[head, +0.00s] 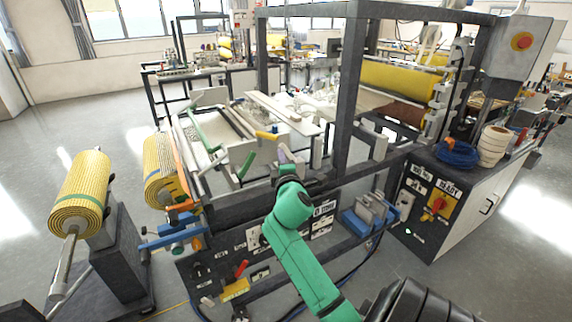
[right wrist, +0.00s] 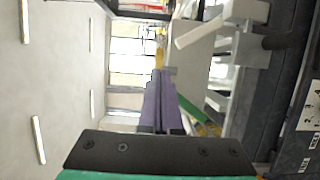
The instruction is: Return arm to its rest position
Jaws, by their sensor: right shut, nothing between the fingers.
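My right arm (head: 300,250), green with dark joints, reaches from the lower right up to the front side of the lamination machine (head: 340,180). My right gripper (head: 286,156) is small in the head view, over the machine's near edge beside a green lever (head: 247,164). In the right wrist view its purple fingers (right wrist: 159,80) lie together, shut with nothing between them. The left gripper is in neither view.
Yellow mesh rolls (head: 80,195) stand at the left. A dark upright frame post (head: 347,90) rises right of my gripper. A control cabinet (head: 450,200) with a blue coil (head: 456,153) stands at the right. Open grey floor lies at far left.

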